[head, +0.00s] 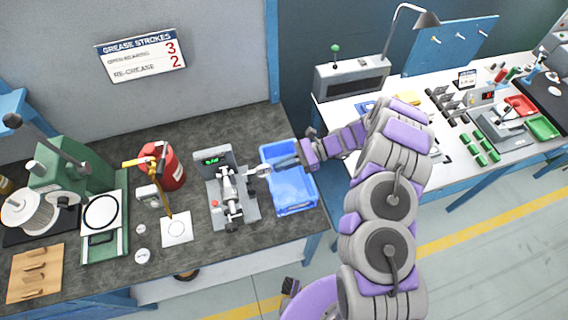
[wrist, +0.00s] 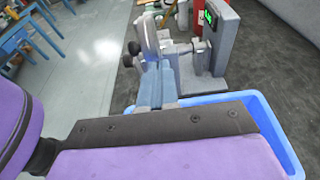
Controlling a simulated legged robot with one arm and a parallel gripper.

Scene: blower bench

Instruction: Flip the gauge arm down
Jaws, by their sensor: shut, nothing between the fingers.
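The grey gauge stand (head: 238,205) with a green-lit display (head: 211,161) stands on the dark bench; it also shows in the wrist view (wrist: 215,50). In the wrist view this piece (wrist: 147,38) stands upright just beyond my fingertips. My gripper (head: 276,164) is shut and empty, reaching in from the right over the blue bin. Its blue-grey fingers (wrist: 155,75) are at or very near the piece; I cannot tell whether they touch it.
The blue bin (head: 292,203) sits below my gripper, right of the gauge; its rim shows in the wrist view (wrist: 275,130). A red canister (head: 170,168) and a white pad (head: 177,230) stand left. A white bench (head: 370,155) with small parts is at right.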

